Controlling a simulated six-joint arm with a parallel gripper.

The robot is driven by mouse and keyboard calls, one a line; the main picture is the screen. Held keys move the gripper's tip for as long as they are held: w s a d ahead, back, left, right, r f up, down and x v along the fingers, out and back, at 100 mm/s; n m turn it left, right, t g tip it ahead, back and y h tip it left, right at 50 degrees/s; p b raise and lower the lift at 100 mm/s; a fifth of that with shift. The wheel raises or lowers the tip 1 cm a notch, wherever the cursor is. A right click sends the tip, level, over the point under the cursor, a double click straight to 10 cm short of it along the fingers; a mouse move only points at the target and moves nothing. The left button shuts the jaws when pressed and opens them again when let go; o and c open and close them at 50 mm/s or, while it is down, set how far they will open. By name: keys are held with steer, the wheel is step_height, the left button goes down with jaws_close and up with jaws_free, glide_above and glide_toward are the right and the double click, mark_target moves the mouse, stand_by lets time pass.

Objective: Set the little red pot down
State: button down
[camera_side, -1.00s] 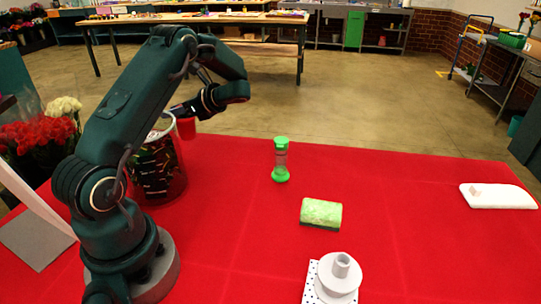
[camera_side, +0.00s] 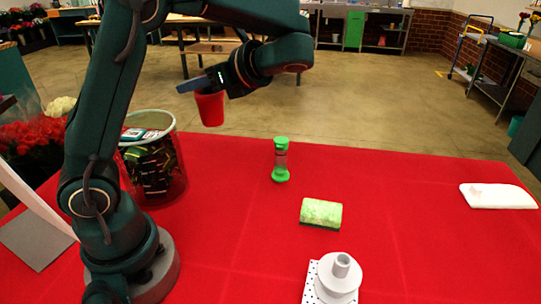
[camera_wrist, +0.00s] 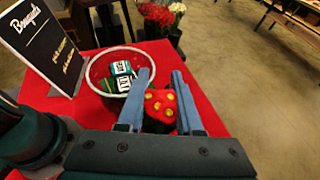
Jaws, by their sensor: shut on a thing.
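The little red pot (camera_side: 209,107) is held in the air in the side view, upright or slightly tilted, above the far left part of the table. My gripper (camera_side: 197,85) is shut on it near its rim. In the wrist view my gripper (camera_wrist: 161,78) has its two blue-grey fingers on either side of the red pot (camera_wrist: 160,104), whose top shows several yellow spots. The pot is clear of the red tabletop (camera_side: 240,190).
A see-through bucket (camera_side: 179,185) of dark packages stands left of the pot. A green-capped timer (camera_side: 281,160), a green sponge (camera_side: 321,212), a white stepped piece (camera_side: 338,275) and a white slab (camera_side: 498,196) lie rightward.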

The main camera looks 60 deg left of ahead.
steer(key=f, duration=1.7)
steer(key=shift+s+d+f, duration=0.1)
steer(key=shift+d+f, duration=0.1)
steer(key=shift+f, duration=0.2)
steer(key=shift+f, duration=0.15)
steer(key=c, duration=0.6)
jaws_free()
